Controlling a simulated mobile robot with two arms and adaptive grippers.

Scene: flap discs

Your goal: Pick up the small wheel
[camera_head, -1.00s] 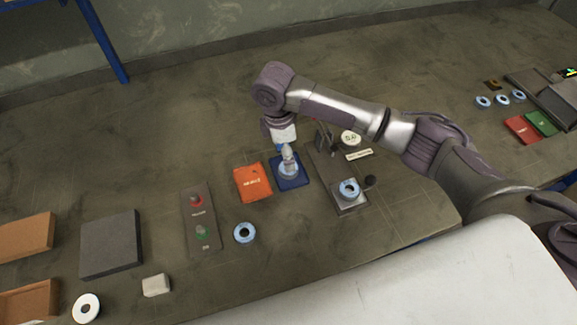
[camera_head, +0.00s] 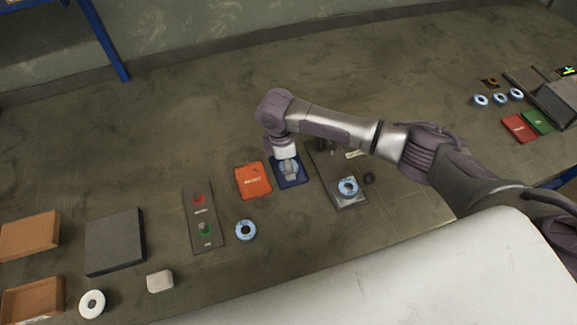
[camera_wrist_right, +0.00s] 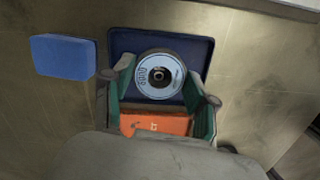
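A small round wheel with a pale blue label and a dark centre hole (camera_wrist_right: 146,84) lies on a dark blue tray (camera_wrist_right: 197,48) in the right wrist view. The tray also shows in the head view (camera_head: 304,182). My right gripper (camera_head: 290,172) is low over this tray and mostly covers the wheel there. In the wrist view its two green-edged fingers (camera_wrist_right: 155,85) stand apart, one on each side of the wheel. Whether they touch the wheel cannot be told. My left gripper is not in view.
An orange-red tray (camera_head: 254,181) is left of the blue one. A red-and-green button panel (camera_head: 203,217) and a loose wheel (camera_head: 237,232) are farther left. Another wheel sits on a metal fixture (camera_head: 350,203) at right. A blue block (camera_wrist_right: 63,55) lies near the tray.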

